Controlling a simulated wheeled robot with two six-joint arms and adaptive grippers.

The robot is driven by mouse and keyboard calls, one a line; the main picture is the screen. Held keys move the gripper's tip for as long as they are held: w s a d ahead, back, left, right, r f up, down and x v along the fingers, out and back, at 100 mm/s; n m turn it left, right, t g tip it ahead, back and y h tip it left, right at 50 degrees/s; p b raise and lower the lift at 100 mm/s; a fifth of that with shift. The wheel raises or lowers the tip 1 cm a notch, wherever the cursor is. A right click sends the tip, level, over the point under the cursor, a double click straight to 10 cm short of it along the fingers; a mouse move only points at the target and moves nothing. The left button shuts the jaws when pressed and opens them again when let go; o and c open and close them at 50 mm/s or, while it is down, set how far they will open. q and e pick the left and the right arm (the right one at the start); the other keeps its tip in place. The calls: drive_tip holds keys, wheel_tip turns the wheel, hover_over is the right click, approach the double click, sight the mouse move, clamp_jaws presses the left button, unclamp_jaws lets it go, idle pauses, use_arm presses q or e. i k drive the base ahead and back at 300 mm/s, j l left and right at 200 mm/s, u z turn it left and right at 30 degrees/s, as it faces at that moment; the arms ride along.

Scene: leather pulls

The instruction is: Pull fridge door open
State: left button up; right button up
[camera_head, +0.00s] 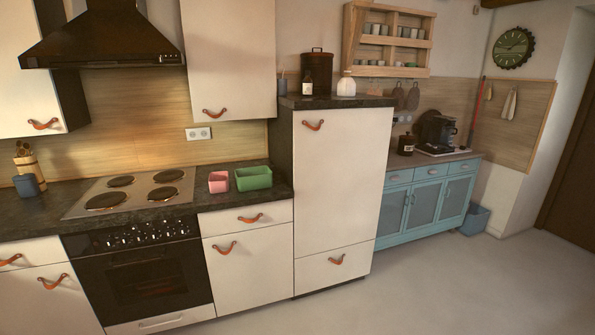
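A tall white fridge (340,185) with dark sides stands in the middle of the view. Its large upper door is shut and carries an orange leather pull (313,125) near the top left corner. Below it is a shut lower panel (345,266) with its own leather pull (337,259). The fridge's right side is hidden. Neither of my grippers shows in the head view.
A counter with a hob (136,192) and oven (140,277) adjoins the fridge on the left. White cabinets (248,261) with leather pulls flank the oven. A blue cabinet (428,200) stands to the right. The grey floor (440,290) in front is clear.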

sight(340, 155)
drive_tip(key=i+l, duration=0.2)
drive_tip(key=i, duration=0.3)
drive_tip(key=i+l+z, duration=0.15)
drive_tip(key=i, duration=0.35)
drive_tip(key=i+l, duration=0.15)
drive_tip(key=i, duration=0.35)
drive_tip(key=z, duration=0.05)
